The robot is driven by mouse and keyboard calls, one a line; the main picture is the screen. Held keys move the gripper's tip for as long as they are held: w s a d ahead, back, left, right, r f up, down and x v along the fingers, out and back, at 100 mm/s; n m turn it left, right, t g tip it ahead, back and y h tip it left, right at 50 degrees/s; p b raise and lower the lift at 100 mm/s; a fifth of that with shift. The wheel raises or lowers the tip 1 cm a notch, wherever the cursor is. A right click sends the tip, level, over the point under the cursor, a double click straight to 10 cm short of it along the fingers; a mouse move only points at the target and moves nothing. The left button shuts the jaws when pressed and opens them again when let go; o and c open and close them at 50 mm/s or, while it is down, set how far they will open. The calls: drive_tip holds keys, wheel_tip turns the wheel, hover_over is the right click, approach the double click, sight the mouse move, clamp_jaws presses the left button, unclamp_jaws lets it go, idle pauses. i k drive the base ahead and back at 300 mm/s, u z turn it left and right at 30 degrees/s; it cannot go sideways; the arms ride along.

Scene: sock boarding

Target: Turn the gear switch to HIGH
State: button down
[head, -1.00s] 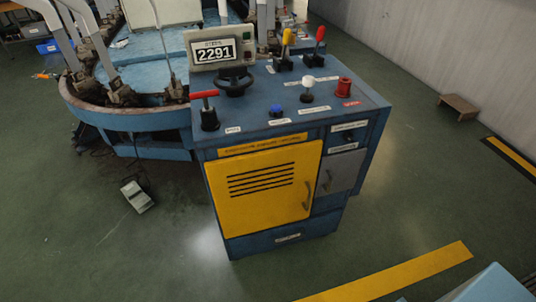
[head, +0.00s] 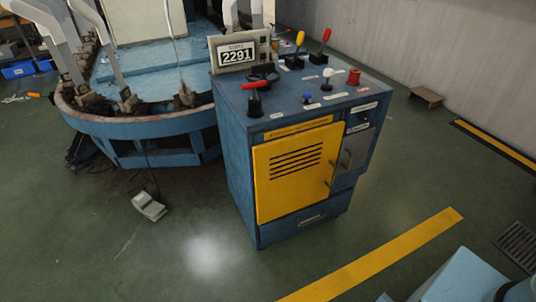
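The blue control console (head: 238,150) stands in the middle of the head view. Its top carries a red-handled lever (head: 254,86) at front left, a black handwheel (head: 264,74), a white-knobbed lever (head: 327,76), a yellow lever (head: 299,42) and a red lever (head: 324,38). A small dark control (head: 357,122) sits on the upper right of the front face. The labels are too small to read, so I cannot tell which control is the gear switch or its setting. My gripper is not in view.
A round blue machine (head: 120,127) is behind left. A pedal (head: 149,206) with a cable lies on the floor. A low brown stool (head: 427,97) is at right. Floor before the console is clear, with a yellow stripe (head: 375,257).

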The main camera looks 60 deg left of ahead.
sight(363, 116)
drive_tip(key=z, duration=0.05)
drive_tip(key=k, duration=1.6)
drive_tip(key=u, duration=1.65)
drive_tip(key=i, duration=1)
drive_tip(key=z, duration=0.6)
